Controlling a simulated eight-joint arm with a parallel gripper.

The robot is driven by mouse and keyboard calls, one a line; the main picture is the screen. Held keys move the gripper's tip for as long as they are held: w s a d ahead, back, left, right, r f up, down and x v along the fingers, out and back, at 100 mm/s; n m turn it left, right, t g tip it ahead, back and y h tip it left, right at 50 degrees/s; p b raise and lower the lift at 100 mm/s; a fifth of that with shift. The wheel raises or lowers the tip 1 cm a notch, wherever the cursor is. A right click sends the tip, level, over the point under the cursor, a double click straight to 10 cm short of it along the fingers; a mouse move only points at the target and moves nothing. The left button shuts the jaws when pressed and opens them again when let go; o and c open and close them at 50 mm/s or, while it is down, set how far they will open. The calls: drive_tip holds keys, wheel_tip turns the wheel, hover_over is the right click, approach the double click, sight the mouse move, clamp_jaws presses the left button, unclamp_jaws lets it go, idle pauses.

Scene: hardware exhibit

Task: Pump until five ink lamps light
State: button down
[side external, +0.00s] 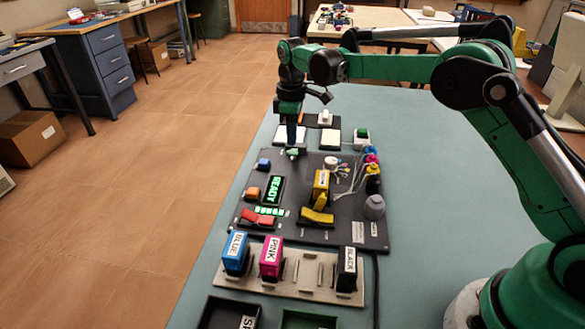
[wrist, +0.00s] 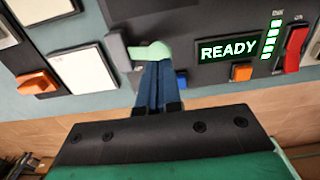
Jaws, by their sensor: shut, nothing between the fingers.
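The dark machine panel (side external: 290,233) carries a lit green READY display (side external: 276,190), which also shows in the wrist view (wrist: 229,49). Beside it is a row of small ink lamps (side external: 271,211); several glow green in the wrist view (wrist: 270,40). A pale green lever (wrist: 152,51) on a grey block (wrist: 119,50) sits at the panel's far edge. My gripper (side external: 292,146) is shut and empty, pointing down at this lever. In the wrist view its fingertips (wrist: 159,63) overlap the lever's edge; I cannot tell whether they touch. A red lever (side external: 258,218) lies beside the lamps.
A yellow cartridge (side external: 321,183) stands on the panel behind a yellow lever (side external: 317,216). Blue (side external: 236,254), pink (side external: 271,258) and black (side external: 347,269) cartridges stand in a front rack. White pads (wrist: 83,70) and an orange switch (wrist: 38,82) lie beyond the panel. Grey and coloured bottles line its right side.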

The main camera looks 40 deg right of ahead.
wheel_tip(320, 180, up, 7)
idle(0.9)
drive_tip(key=s+r+m+t, duration=0.4)
drive_tip(key=s+r+m, duration=0.15)
drive_tip(key=s, duration=0.45)
drive_tip(key=s+f+m+t, duration=0.3)
drive_tip(key=s+f, duration=0.2)
drive_tip(key=s, duration=0.5)
drive_tip(key=shift+s+d+f, duration=0.2)
drive_tip(key=shift+s, duration=0.15)
